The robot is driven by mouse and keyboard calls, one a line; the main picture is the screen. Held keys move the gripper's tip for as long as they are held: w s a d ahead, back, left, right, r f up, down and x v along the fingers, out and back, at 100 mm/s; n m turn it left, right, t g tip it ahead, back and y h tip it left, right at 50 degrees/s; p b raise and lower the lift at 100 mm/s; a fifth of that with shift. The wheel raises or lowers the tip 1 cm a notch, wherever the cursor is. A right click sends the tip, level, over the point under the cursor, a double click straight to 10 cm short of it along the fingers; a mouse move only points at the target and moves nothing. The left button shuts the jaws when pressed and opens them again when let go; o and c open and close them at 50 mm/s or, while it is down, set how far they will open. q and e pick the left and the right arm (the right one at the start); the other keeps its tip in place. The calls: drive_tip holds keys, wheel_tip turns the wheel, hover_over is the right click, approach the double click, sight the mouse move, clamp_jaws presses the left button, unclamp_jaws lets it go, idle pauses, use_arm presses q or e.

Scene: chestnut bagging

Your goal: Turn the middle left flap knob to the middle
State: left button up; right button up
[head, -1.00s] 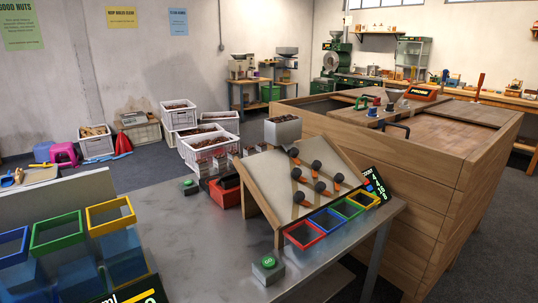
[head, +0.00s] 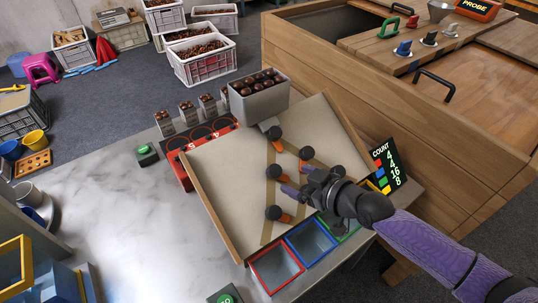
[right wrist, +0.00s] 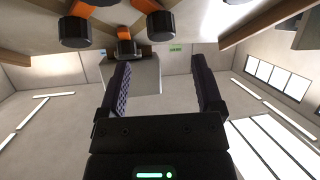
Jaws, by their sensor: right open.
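The sloped board (head: 235,175) carries several black knobs with orange flaps. The middle left flap knob (head: 273,171) sits below the top knob (head: 275,133), with its orange flap pointing down and right. The middle right knob (head: 305,153) and bottom left knob (head: 274,212) also show. My right gripper (head: 297,181) is open over the board, just right of the middle left knob; its hand covers part of the lower row. In the right wrist view, the open fingers (right wrist: 162,78) have nothing between them, and black knobs (right wrist: 125,46) show beyond; which is which I cannot tell. My left gripper is not seen.
A grey hopper of chestnuts (head: 260,97) stands at the board's top. Red (head: 275,270) and blue (head: 310,241) bins line its lower edge. A count sign (head: 388,165) stands at right. A wooden cabinet (head: 370,110) rises behind.

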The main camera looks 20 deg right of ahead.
sight(278, 172)
drive_tip(key=b+x, duration=0.2)
drive_tip(key=x, duration=0.5)
drive_tip(key=shift+s+f, duration=0.1)
drive_tip(key=shift+f, duration=0.1)
drive_tip(key=shift+w+a, duration=0.25)
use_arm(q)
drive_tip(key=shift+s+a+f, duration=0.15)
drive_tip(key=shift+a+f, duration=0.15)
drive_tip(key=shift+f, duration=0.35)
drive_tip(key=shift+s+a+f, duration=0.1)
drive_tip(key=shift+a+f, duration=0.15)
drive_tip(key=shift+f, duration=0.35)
